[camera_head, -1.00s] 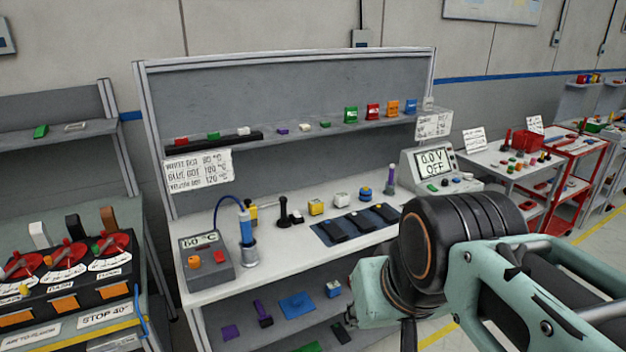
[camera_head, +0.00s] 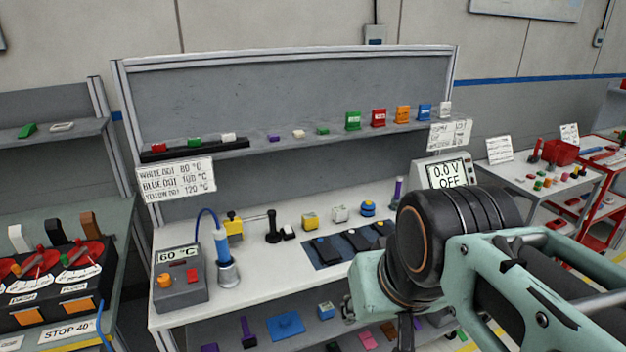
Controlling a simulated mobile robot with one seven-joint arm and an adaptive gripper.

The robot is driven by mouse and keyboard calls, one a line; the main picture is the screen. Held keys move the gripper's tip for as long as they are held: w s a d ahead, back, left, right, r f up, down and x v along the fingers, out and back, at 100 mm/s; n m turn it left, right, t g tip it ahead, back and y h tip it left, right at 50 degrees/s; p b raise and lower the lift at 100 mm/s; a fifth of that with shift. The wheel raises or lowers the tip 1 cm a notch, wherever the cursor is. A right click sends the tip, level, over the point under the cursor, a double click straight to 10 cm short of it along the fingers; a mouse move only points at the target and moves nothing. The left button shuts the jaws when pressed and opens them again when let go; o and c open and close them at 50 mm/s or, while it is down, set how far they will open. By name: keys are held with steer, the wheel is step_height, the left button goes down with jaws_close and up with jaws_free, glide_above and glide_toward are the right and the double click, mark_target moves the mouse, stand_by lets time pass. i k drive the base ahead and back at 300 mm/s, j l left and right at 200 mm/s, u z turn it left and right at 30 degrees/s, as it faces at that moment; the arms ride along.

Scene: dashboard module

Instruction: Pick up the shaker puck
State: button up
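A small round blue and yellow piece (camera_head: 368,209) stands on the white bench top, behind the dark pads; it looks the most like a puck, but I cannot tell for sure that it is the shaker puck. A yellow block (camera_head: 310,221) and a pale block (camera_head: 340,214) stand to its left. My arm fills the lower right of the view, in front of the bench's right part. My gripper's fingertips do not show, so nothing can be seen in it.
A grey heater box (camera_head: 181,283) reading 60 °C and a blue-handled tool (camera_head: 222,245) stand at the bench's left. Dark pads (camera_head: 357,240) lie mid-bench. A meter (camera_head: 446,172) is partly hidden by my arm. Small parts line the upper shelf (camera_head: 290,142); more lie below the bench top.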

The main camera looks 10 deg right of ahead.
mark_target(366, 211)
steer(key=i+l+u, duration=0.1)
steer(key=l, duration=0.25)
steer(key=i+l+u, duration=0.1)
steer(key=i+l, duration=0.15)
steer(key=i+l+u, duration=0.1)
steer(key=l, duration=0.4)
steer(key=i+l, duration=0.2)
steer(key=l, duration=0.2)
steer(key=i+l+u, duration=0.15)
steer(key=l, duration=0.2)
steer(key=i+l+u, duration=0.1)
steer(key=l, duration=0.3)
